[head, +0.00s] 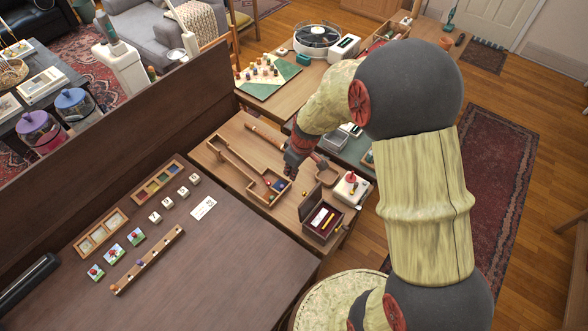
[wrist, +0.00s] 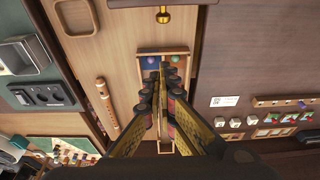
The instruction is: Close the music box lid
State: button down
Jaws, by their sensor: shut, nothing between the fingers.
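The music box (head: 313,232) is a small dark wooden box near the front right corner of the light wooden table in the head view. Its lid (head: 311,201) stands open, tilted up on the left side, showing a reddish inside with pale and yellow parts. My gripper (head: 290,173) is shut and empty. It is above the table, behind and left of the box and apart from it, over the end of a wooden ball tray. In the wrist view my gripper (wrist: 162,72) points at that tray. A brass knob and a dark edge show at the top there; I cannot tell whether they belong to the box.
The long ball tray (head: 232,163) lies left of my gripper, holding small coloured balls. A white device with a red part (head: 352,188) stands close to the right of the box. A dark brown table (head: 215,265) with blocks and small trays is at front left.

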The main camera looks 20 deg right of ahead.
aim_at(308, 200)
jog(key=shift+s+d+f+b, duration=0.15)
jog(key=shift+s+d+f, duration=0.2)
jog(key=shift+f, duration=0.4)
jog(key=shift+s+d+f+b, duration=0.1)
jog(key=shift+s+d+f, duration=0.1)
jog(key=shift+s+f, duration=0.4)
jog(key=shift+s+d+f+b, duration=0.15)
jog(key=shift+s+d+f, duration=0.1)
jog(key=shift+f, duration=0.6)
jog(key=shift+s+d+b, duration=0.1)
jog(key=shift+b, duration=0.6)
